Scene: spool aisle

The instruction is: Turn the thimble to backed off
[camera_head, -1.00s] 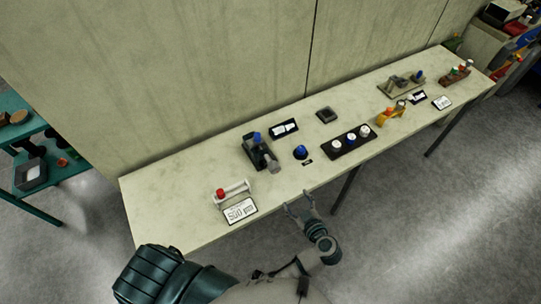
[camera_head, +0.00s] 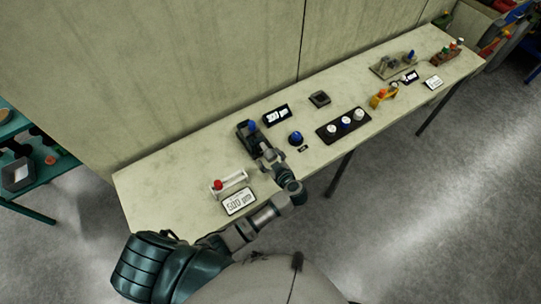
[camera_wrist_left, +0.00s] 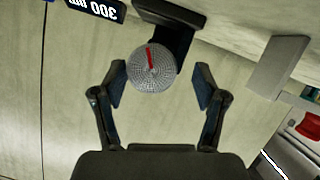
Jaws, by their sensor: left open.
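The thimble (camera_wrist_left: 153,70) is a grey knurled round knob seen end-on in the left wrist view, with a red line pointing up on its face. It sits on a dark micrometer block, which shows in the head view (camera_head: 243,137) with a blue knob on top. My left gripper (camera_wrist_left: 162,84) is open, one finger on each side of the thimble, with a gap visible on both sides. In the head view my left gripper (camera_head: 268,156) is at the front of the block and hides the thimble. My right gripper is not in view.
A display reading 300 µm (camera_head: 277,116) stands behind the block. A red-knobbed white fixture (camera_head: 230,182) and a 500 µm sign (camera_head: 240,201) are at left. A blue button (camera_head: 295,138) and a dark three-button strip (camera_head: 325,136) are to the right on the bench.

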